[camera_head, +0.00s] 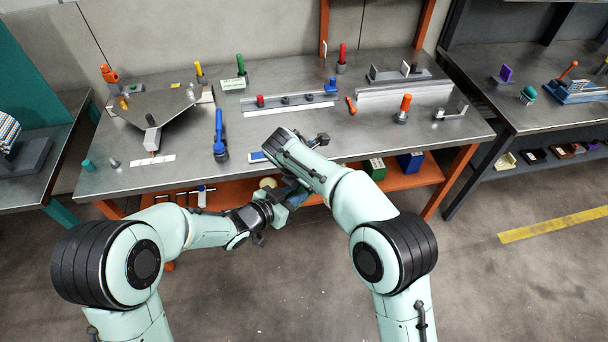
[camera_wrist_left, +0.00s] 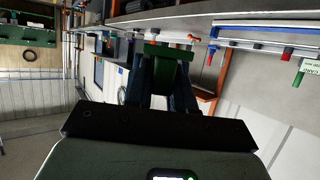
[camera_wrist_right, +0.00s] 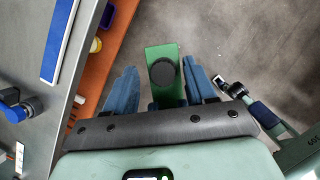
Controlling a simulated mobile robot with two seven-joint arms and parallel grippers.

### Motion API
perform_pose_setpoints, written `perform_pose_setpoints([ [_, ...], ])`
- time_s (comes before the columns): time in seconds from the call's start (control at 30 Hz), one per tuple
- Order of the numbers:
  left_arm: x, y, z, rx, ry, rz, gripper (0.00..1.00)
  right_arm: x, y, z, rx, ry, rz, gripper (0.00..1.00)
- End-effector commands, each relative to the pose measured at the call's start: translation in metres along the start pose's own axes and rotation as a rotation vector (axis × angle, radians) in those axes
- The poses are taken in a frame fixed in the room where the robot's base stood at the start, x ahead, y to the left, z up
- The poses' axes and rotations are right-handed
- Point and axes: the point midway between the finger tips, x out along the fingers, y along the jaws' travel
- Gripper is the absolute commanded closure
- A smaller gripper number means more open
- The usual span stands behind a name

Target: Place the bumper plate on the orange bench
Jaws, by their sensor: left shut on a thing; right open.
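The bumper plate is a green plate with a round black pad (camera_wrist_right: 163,68) in the right wrist view. The left wrist view shows its green body (camera_wrist_left: 168,66) between the blue fingers. My left gripper (camera_head: 282,208) is shut on it, in front of the bench and below its top. My right gripper (camera_wrist_right: 164,80) is open, its blue fingers on either side of the plate with small gaps. In the head view my right arm hides much of the plate and the right fingers. The orange bench (camera_head: 330,136) has a steel top and orange legs.
On the bench stand a blue clamp (camera_head: 220,140), a dark angled plate (camera_head: 160,110), rails (camera_head: 290,102) and an orange-handled piece (camera_head: 403,108). The front right top is mostly clear. An orange shelf (camera_head: 228,191) holds small boxes below. A grey bench (camera_head: 545,105) stands right.

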Motion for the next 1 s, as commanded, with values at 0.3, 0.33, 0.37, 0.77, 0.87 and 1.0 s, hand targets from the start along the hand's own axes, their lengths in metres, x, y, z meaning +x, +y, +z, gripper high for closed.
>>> perform_pose_setpoints([
  [0.3, 0.0000, 0.0000, -0.0008, 0.000, 0.002, 0.000, 1.00, 0.0031, -0.0001, -0.0002, 0.000, 0.000, 0.000, 0.45],
  [0.33, 0.0000, 0.0000, -0.0008, 0.000, 0.002, 0.000, 1.00, 0.0030, -0.0001, -0.0003, 0.000, 0.000, 0.000, 0.51],
  [0.37, 0.0000, 0.0000, -0.0008, 0.000, 0.002, 0.000, 1.00, 0.0030, -0.0001, -0.0003, 0.000, 0.000, 0.000, 0.61],
  [0.77, 0.0000, 0.0004, -0.0005, 0.000, 0.001, 0.001, 0.47, 0.0023, 0.0003, -0.0001, 0.000, 0.000, 0.001, 0.92],
  [0.87, -0.0001, 0.0002, -0.0004, 0.000, 0.001, 0.001, 0.47, 0.0023, 0.0002, -0.0001, 0.000, 0.000, 0.001, 0.92],
  [1.0, -0.0066, -0.0005, -0.0007, 0.000, 0.001, -0.001, 0.47, 0.0023, 0.0002, -0.0001, 0.000, 0.000, 0.001, 0.92],
])
